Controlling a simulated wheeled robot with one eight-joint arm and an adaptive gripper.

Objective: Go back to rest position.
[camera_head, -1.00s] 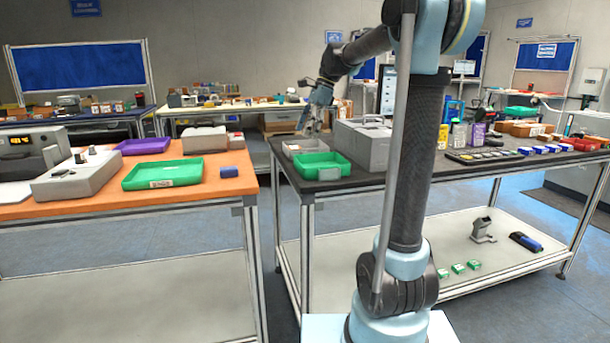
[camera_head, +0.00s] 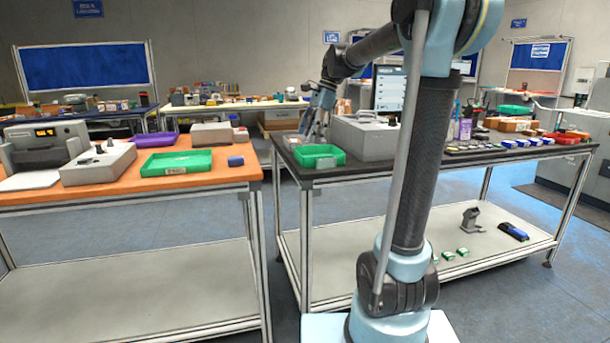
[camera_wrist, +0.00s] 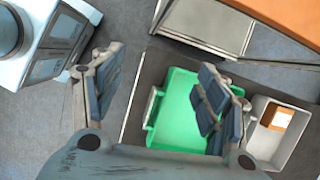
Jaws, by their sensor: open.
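My gripper (camera_head: 316,123) is raised over the near left corner of the dark-topped table (camera_head: 380,170) in the head view. In the wrist view my gripper (camera_wrist: 160,95) is open, its two fingers wide apart with nothing between them. A green tray (camera_wrist: 177,105) lies below it, partly covered by the right finger. In the head view the same green tray (camera_head: 320,157) sits at the table's left end. A grey bin (camera_wrist: 281,133) beside the tray holds a small brown and white box (camera_wrist: 277,117).
A grey box-shaped device (camera_head: 362,140) stands right of the green tray. Small boxes (camera_head: 520,143) line the table's right side. An orange-topped table (camera_head: 215,181) with another green tray (camera_head: 177,162) stands to the left, across a narrow gap. A lower shelf (camera_head: 340,278) holds small items.

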